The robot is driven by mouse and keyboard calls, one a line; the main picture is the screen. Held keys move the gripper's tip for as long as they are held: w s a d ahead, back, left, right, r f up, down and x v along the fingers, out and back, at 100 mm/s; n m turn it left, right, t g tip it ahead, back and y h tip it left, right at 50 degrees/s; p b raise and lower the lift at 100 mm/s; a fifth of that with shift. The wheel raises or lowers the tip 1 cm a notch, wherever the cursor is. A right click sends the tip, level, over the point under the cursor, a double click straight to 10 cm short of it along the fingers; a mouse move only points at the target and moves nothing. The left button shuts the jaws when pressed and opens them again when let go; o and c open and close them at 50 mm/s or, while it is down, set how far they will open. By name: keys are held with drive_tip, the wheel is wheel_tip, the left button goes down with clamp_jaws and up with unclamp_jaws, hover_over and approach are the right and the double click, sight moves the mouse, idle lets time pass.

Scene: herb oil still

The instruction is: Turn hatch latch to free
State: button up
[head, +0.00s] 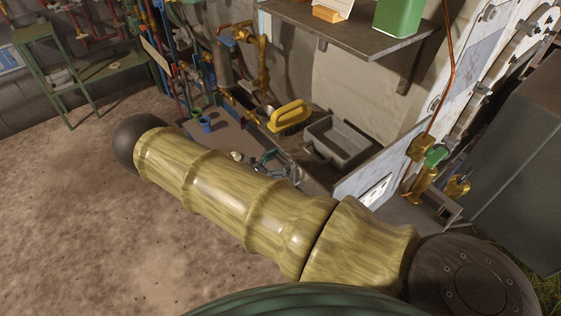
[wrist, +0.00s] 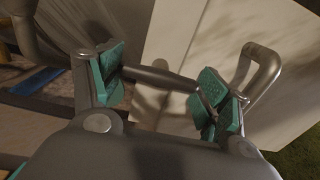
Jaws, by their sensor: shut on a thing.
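In the wrist view, my gripper (wrist: 162,92) has its two teal-padded fingers on either side of a dark grey round bar (wrist: 160,78). The bar spans the space between the pads, and its ends are at or behind them. It looks like the hatch latch's handle, but its pivot and any marking are hidden. A pale flat panel (wrist: 210,30) lies behind the bar. In the head view my arm crosses the lower middle, and I cannot make out the gripper or the latch for certain.
A bent grey metal handle (wrist: 264,66) stands out from the panel close to my right finger. In the head view, a dark grey cabinet (head: 515,165) is at the right. A grey tray (head: 338,140) and a yellow-handled brush (head: 288,117) are on the bench. Bare ground (head: 80,220) is at left.

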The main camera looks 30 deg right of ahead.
drive_tip(key=shift+n, duration=0.3)
drive_tip(key=n+b, duration=0.2)
drive_tip(key=n, duration=0.2)
drive_tip(key=n+b, duration=0.2)
drive_tip(key=n, duration=0.2)
drive_tip(key=shift+w+d+r+b, duration=0.1)
drive_tip(key=shift+w+r+b, duration=0.1)
drive_tip(key=shift+b, duration=0.15)
drive_tip(key=n+b, duration=0.1)
drive_tip(key=n, duration=0.3)
drive_tip(key=shift+n, duration=0.3)
drive_tip(key=n+b, duration=0.1)
drive_tip(key=n, duration=0.3)
drive_tip(key=shift+w+r+n, duration=0.1)
drive_tip(key=shift+w+n, duration=0.05)
drive_tip(key=shift+n, duration=0.25)
drive_tip(key=o, duration=1.1)
drive_tip(key=shift+f, duration=0.2)
drive_tip(key=shift+s, duration=0.2)
